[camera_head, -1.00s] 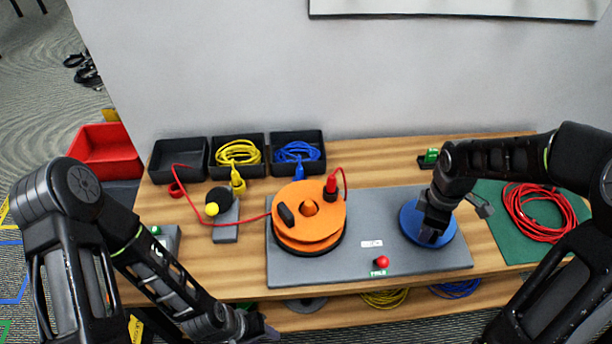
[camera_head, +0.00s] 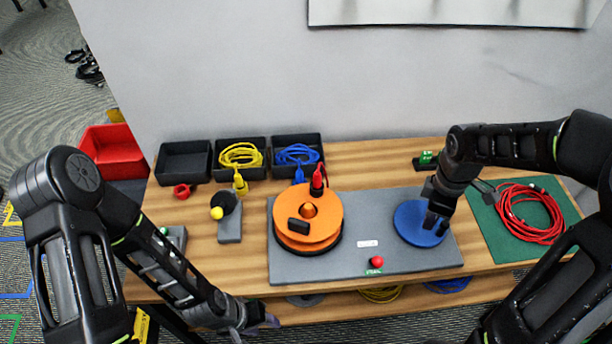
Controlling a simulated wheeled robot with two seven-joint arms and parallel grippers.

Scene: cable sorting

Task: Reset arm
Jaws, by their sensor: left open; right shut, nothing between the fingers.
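My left gripper (camera_head: 258,322) is low at the front edge of the table, left of the middle, open and empty. My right gripper (camera_head: 434,224) points down over the blue disc (camera_head: 411,218) on the right part of the grey base plate (camera_head: 350,262). It is shut with nothing between its fingers; I cannot tell whether it touches the disc. The orange reel (camera_head: 330,226) sits on the left part of the plate, with a red plug (camera_head: 318,181) at its back edge. A red button (camera_head: 377,262) is at the plate's front.
Three black trays stand at the back left: an empty one (camera_head: 184,162), one with yellow cable (camera_head: 240,155) and one with blue cable (camera_head: 297,154). A red cable coil (camera_head: 531,214) lies on the green mat (camera_head: 488,223) at right. A red bin (camera_head: 113,151) is left of the table.

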